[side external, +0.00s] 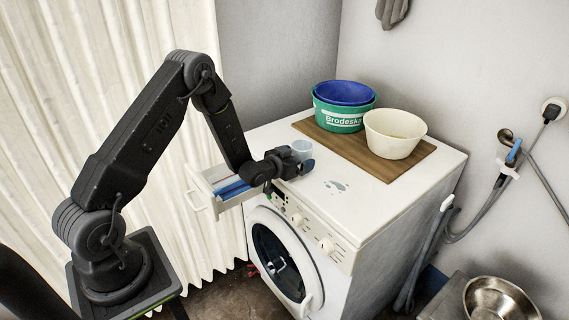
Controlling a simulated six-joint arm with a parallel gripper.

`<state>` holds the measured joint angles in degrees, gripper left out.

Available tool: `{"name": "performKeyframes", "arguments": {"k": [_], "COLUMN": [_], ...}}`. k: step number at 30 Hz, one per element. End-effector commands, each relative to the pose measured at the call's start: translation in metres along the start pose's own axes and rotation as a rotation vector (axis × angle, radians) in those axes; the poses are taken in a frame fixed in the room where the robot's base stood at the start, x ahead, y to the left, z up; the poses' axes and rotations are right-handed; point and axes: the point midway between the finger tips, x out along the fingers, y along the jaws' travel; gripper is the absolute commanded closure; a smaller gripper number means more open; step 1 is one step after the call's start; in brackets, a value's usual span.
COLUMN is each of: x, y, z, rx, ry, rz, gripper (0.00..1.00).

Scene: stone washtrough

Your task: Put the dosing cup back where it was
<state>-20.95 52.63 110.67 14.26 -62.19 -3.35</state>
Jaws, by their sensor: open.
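The dosing cup (302,147) is a small, pale translucent cup, upright at the front left part of the washing machine's white top (290,130). My gripper (298,164) is open at the cup, low over the front edge of the top. Its fingers hide the cup's lower part, and I cannot tell whether they touch it or stand around it. The detergent drawer (201,197) is pulled out at the machine's front left, with blue parts inside. My wrist passes close over the drawer's right end and hides part of it.
A bluish-grey spill (336,186) lies right of my gripper. A wooden board (377,163) behind carries a green tub (342,124) with a blue basin (346,92) in it, and a cream bowl (394,134). A metal bowl (497,300) stands low at right.

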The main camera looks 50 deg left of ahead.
Motion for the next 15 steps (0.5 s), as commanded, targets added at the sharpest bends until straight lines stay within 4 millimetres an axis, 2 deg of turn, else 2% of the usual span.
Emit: {"name": "performKeyframes", "arguments": {"k": [15], "x": [-0.097], "y": [-0.001], "z": [0.001], "rx": [-0.001], "ry": [-0.003], "rz": [-0.001], "gripper": [0.05]}}
